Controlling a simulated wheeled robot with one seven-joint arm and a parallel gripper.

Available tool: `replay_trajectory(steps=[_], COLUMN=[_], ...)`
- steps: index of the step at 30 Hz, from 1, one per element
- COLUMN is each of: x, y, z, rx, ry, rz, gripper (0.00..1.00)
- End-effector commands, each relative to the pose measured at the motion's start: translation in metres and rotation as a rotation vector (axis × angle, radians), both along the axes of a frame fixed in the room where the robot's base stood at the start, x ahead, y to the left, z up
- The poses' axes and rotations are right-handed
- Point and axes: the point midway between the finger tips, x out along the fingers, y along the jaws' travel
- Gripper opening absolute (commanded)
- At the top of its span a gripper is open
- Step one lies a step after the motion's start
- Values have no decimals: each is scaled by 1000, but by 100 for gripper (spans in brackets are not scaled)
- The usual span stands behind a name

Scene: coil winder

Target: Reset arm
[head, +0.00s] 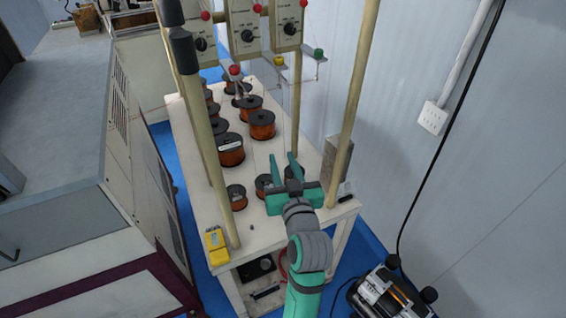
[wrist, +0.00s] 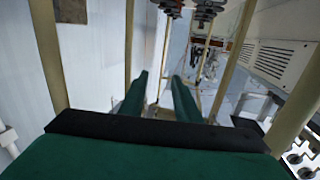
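My gripper (head: 284,171) is at the front right of the white table, above or in front of the small spools there. Its two green fingers point away from me and stand apart, with nothing seen between them. In the wrist view my gripper (wrist: 162,92) also shows its fingers apart and empty. My teal and grey arm reaches up from the bottom of the head view. It hides part of the table's front edge.
Several copper wire spools (head: 262,125) stand on the white table (head: 250,222). Pale posts (head: 352,105) rise at its corners near my gripper. Dial boxes (head: 243,28) hang above. A yellow device (head: 216,246) sits at the front left corner. A machine (head: 385,292) stands on the floor at right.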

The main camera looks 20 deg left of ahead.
Motion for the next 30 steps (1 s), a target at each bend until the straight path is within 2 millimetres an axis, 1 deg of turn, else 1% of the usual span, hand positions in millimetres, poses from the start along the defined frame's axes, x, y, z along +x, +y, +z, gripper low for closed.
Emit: replay_trajectory(steps=[14, 17, 20, 23, 24, 26, 30], x=[0, -2, -8, -19, -25, -35, -61], y=[0, -3, -12, -27, -35, -46, -70], z=[-1, -7, -25, -52, -64, -81, -118], rx=[-1, 1, 7, 16, 21, 25, 32], ry=[1, 7, 23, 46, 56, 67, 93], rz=[-1, -9, -36, -82, -103, -135, -207], gripper=[29, 29, 29, 29, 29, 29, 29])
